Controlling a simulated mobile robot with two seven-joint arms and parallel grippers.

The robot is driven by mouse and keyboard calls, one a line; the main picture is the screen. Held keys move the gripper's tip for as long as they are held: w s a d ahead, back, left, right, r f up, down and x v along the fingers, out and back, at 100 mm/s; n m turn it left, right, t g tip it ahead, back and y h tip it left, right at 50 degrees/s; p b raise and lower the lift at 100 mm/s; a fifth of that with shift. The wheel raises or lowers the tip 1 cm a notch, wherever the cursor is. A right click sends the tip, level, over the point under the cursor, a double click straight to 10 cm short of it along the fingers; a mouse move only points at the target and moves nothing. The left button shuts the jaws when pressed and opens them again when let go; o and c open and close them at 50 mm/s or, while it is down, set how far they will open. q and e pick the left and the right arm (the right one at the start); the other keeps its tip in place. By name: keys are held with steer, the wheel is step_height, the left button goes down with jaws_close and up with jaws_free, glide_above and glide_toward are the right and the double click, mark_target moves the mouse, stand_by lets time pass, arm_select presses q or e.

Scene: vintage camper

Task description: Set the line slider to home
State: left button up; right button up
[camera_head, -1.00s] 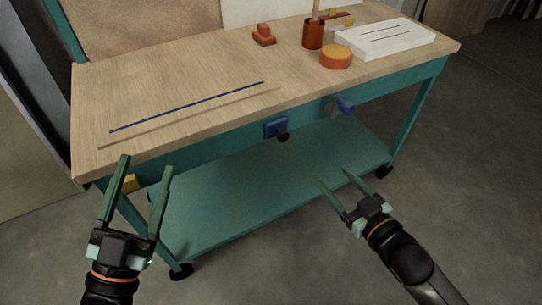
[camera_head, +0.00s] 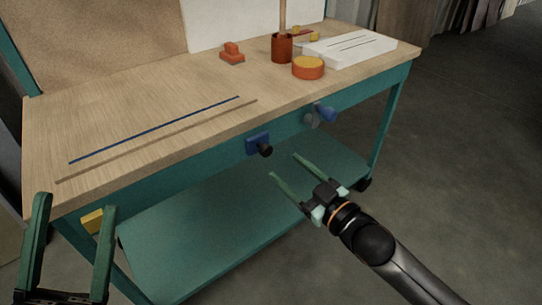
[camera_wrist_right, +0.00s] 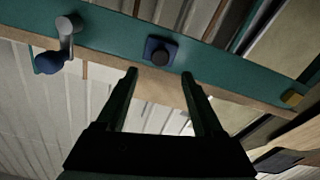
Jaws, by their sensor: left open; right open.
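A blue block with a black knob (camera_head: 258,145), which looks like the slider, sits on the bench's teal front rail; it also shows ahead of the fingers in the right wrist view (camera_wrist_right: 161,51). A yellow block (camera_head: 92,221) is at the left end of this rail, also in the right wrist view (camera_wrist_right: 291,98). A blue line (camera_head: 155,130) and a tan strip (camera_head: 160,140) run along the benchtop. My right gripper (camera_head: 284,165) is open and empty, in front of the knob and apart from it. My left gripper (camera_head: 75,201) is open and empty near the bench's left front corner.
A blue and grey crank (camera_head: 320,114) sticks out of the rail right of the knob. On the benchtop (camera_head: 110,100) are an orange block (camera_head: 232,54), a red cup (camera_head: 282,48), an orange round tin (camera_head: 308,68) and a white slotted box (camera_head: 350,48). A teal shelf (camera_head: 200,240) lies below.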

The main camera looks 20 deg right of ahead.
mark_target(268, 152)
steer(key=shift+b+x, duration=0.65)
steer(key=shift+x, duration=2.8)
jaws_close()
